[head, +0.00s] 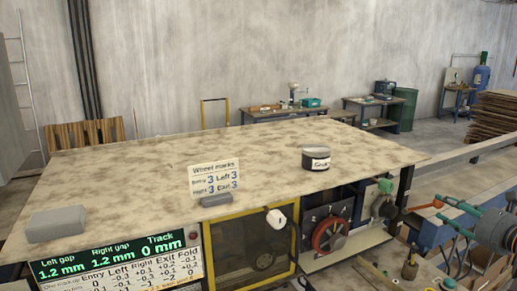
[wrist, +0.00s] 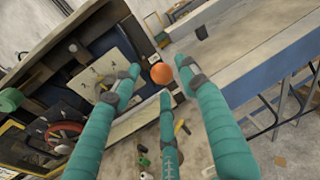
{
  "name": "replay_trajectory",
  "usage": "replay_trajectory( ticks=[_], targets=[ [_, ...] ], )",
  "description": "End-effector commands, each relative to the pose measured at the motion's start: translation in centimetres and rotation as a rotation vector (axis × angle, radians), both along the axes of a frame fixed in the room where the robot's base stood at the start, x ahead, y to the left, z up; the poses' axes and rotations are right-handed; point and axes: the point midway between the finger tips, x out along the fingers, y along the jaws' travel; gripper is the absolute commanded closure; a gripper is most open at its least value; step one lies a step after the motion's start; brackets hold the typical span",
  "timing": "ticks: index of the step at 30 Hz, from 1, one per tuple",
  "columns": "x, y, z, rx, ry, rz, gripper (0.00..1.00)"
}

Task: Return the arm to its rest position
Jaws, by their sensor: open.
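My gripper (head: 446,208) is at the right of the head view, beside the machine's right end. Its teal fingers point left toward an orange ball knob (head: 437,204) on a lever. In the wrist view my gripper (wrist: 158,80) has its three teal fingers spread apart. The orange ball (wrist: 161,74) shows between and beyond the fingertips. I see no finger closed on it, and I cannot tell whether any finger touches it. My grey wrist and arm are partly cut off at the right edge of the head view.
The machine's broad top (head: 130,170) carries a dark jar (head: 317,158), a wheel marks card (head: 214,178) and a grey block (head: 56,224). A display (head: 120,255), a red handwheel (head: 330,234) and a green knob (head: 385,186) are on its front. A long rail (head: 465,153) runs off at the right.

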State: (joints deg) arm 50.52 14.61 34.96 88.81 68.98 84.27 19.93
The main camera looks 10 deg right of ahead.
Motion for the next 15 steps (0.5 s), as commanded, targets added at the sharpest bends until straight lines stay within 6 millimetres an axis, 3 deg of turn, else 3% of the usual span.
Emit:
replay_trajectory(
  ticks=[11, 15],
  targets=[
    [-8.0, -1.0, 1.3, 0.000, -0.003, -0.001, 0.57],
    [-4.5, -0.2, 0.7, -0.001, -0.002, 0.009, 0.57]
  ],
)
